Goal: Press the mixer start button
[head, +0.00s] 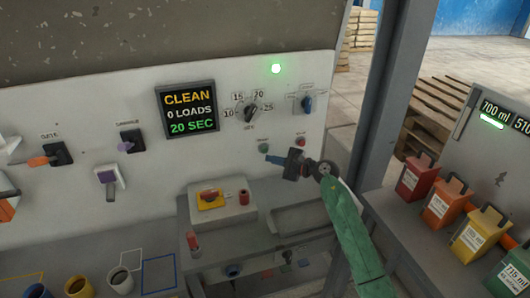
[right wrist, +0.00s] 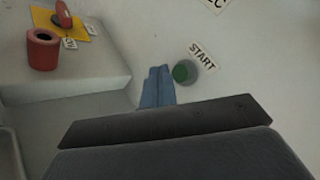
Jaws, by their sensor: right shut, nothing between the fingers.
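The green start button (head: 264,145) is on the pale panel, left of a red button (head: 300,141). In the right wrist view the start button (right wrist: 182,73) sits in a grey ring beside a START label (right wrist: 202,55). My right gripper (head: 270,159) is shut and empty, its blue fingers just below the button in the head view. In the right wrist view the fingertips (right wrist: 160,70) are just left of the button; I cannot tell whether they touch the panel. My left gripper is not in view.
A display (head: 189,109) reads CLEAN, 0 LOADS, 20 SEC. A green lamp (head: 276,69) is lit. A dial (head: 250,112) and a blue-handled knob (head: 307,104) are above the buttons. A yellow-plated red switch (head: 209,197) is on a box at lower left. Coloured containers (head: 416,176) stand at right.

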